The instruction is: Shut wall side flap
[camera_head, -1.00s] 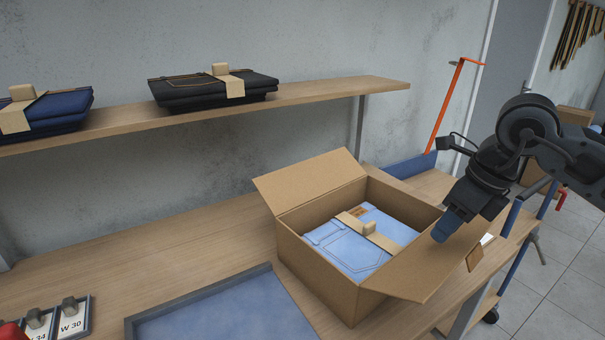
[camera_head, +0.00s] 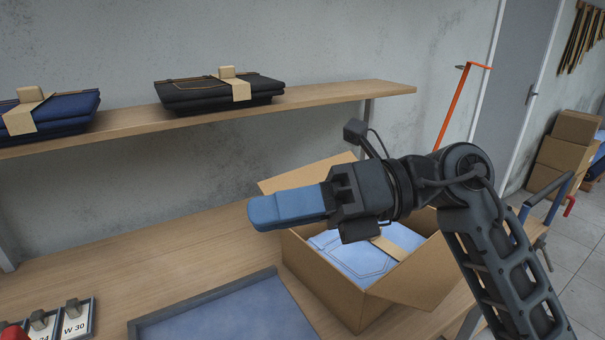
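The open cardboard box (camera_head: 340,292) stands on the wooden table with folded light blue jeans (camera_head: 345,250) and a tan paper band inside. Its wall side flap (camera_head: 300,174) stands up, tilted outward toward the wall, and is partly hidden behind my arm. The near flap (camera_head: 422,278) on the right also slants outward. My gripper (camera_head: 262,212) is above the box's left side, pointing left, with its blue fingers in front of the wall side flap in the picture. The fingers look closed together, with nothing seen between them.
A blue tray with a grey rim (camera_head: 205,297) lies left of the box. A wooden shelf (camera_head: 330,96) above holds dark folded jeans (camera_head: 215,92). Size cards (camera_head: 75,318) lie at lower left. An orange post (camera_head: 452,105) stands behind my arm.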

